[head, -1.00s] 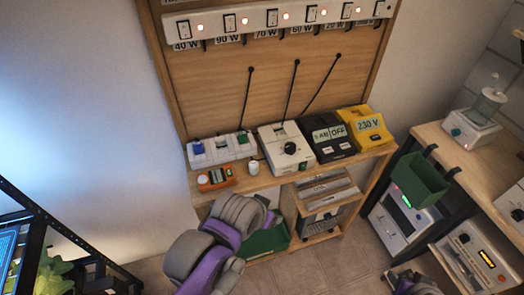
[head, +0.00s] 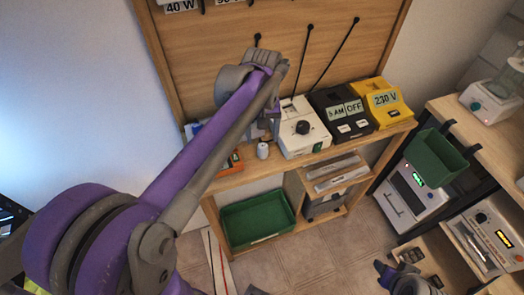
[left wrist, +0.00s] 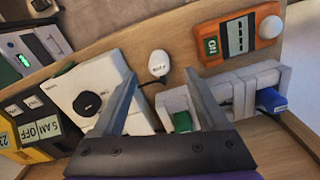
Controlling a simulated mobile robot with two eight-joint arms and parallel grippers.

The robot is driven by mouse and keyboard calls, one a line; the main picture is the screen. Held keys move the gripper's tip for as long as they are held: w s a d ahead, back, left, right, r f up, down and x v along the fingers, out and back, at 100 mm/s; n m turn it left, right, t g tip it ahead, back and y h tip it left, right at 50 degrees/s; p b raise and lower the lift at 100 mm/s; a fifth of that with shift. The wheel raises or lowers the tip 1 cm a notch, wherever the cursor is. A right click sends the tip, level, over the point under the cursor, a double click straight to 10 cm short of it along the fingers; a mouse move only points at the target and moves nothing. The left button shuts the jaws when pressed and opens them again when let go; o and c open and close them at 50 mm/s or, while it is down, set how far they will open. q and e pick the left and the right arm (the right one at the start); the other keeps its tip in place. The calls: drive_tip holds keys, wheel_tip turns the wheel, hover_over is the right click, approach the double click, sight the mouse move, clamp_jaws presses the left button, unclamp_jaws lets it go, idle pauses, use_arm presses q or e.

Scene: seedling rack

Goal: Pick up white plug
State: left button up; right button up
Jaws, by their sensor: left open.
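The white knob box (head: 301,128), black box (head: 340,112) and yellow 230 V box (head: 385,100) stand at the shelf's back. A green bin (head: 258,218) sits below.

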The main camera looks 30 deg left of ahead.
sight(263, 146)
use_arm(q)
drive_tip(key=shift+w+a+f, duration=0.15)
drive_tip(key=shift+w+f, duration=0.6)
drive_tip(key=shift+f, duration=0.2)
drive_tip(key=shift+s+f, duration=0.25)
drive_tip(key=f, duration=0.3)
drive_tip(key=shift+s+f, duration=0.3)
drive_tip(key=shift+s, duration=0.05)
drive_tip(key=shift+w+f, duration=0.15)
drive_tip(key=shift+f, duration=0.3)
clamp_jaws()
